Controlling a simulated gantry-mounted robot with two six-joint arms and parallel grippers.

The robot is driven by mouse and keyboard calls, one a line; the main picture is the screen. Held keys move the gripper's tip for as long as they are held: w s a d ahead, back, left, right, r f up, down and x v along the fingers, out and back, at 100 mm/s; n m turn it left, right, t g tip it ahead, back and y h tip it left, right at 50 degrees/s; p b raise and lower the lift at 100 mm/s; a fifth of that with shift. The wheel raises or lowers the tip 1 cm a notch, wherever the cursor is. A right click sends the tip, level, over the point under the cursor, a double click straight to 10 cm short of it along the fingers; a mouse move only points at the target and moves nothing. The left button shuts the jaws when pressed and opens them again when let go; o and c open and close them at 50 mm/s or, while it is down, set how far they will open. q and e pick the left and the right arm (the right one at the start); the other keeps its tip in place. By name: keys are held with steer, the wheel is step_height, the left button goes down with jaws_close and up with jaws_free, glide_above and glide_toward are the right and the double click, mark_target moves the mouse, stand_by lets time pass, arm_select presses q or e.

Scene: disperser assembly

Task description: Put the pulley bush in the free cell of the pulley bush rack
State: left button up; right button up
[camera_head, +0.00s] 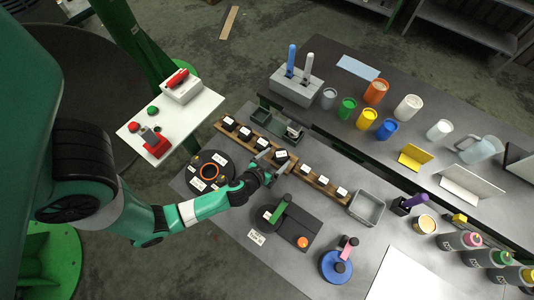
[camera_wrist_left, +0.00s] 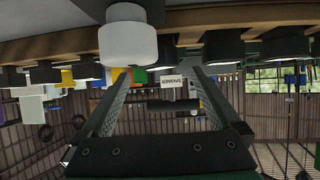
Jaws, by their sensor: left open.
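The pulley bush rack (camera_head: 334,196) is a long wooden strip carrying several black bushes with white tops. One white-topped bush (camera_head: 281,155) is right by my left gripper (camera_head: 274,162) in the head view. My left gripper is open, its jaws reaching to the rack's near side. A wider gap (camera_head: 294,163) shows between bushes just right of the gripper. My right gripper is out of view.
A black round plate (camera_head: 210,172) lies left, and a green-handled device (camera_head: 300,226) in front. Cups (camera_head: 376,92) fill the back bench.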

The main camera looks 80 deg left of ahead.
arm_select(q)
steer(key=v, duration=0.8)
steer(key=shift+s+d+r, duration=0.3)
steer(key=shift+s, duration=0.15)
